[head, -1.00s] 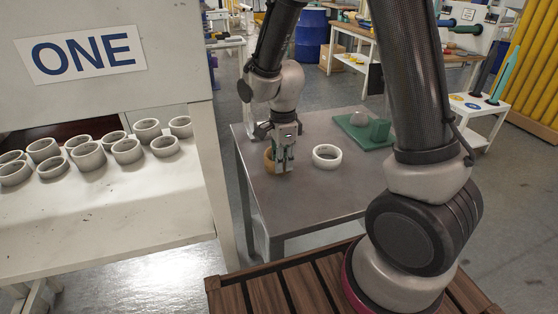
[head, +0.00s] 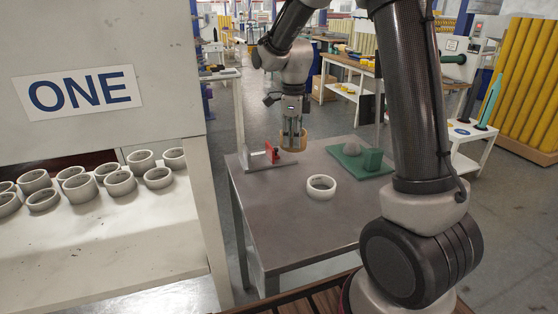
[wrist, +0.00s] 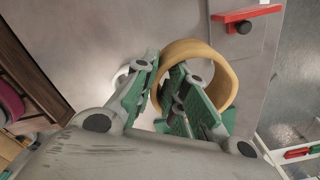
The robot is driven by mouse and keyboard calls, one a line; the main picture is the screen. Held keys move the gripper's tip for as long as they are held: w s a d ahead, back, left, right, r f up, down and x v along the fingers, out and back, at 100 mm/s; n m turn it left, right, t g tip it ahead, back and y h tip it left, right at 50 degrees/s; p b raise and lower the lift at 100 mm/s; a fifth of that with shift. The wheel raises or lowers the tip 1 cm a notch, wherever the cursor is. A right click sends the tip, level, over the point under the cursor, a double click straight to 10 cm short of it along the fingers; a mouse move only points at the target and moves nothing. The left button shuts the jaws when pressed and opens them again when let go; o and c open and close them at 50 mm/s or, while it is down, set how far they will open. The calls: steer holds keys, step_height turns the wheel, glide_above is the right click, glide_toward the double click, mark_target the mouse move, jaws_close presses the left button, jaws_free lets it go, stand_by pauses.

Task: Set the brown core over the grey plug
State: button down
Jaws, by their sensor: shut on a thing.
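The brown core (head: 293,144) is a tan ring below my gripper (head: 291,132), near the back edge of the grey table. In the wrist view my gripper (wrist: 163,74) is shut on the wall of the core (wrist: 229,62), one finger inside the ring and one outside. The core appears raised off the table. The plug cannot be made out in the wrist view.
A white ring (head: 321,186) lies on the table (head: 290,225). A fixture with a red part (head: 272,154) stands left of my gripper. Several pale rings lie on the white bench (head: 110,235) at left.

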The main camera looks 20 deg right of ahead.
steer(key=w+d+m, duration=0.4)
steer(key=d+m, duration=0.2)
steer(key=d, duration=0.7)
steer(key=w+d+m, duration=0.4)
steer(key=d+m, duration=0.2)
steer(key=d, duration=0.6)
steer(key=shift+w+f, duration=0.2)
steer(key=shift+f, duration=3.3)
steer(key=shift+f, duration=0.25)
steer(key=shift+f, duration=0.25)
steer(key=c, duration=1.4)
jaws_free()
steer(key=shift+o, duration=0.2)
steer(key=shift+r, duration=0.1)
step_height(320, 180, up, 12)
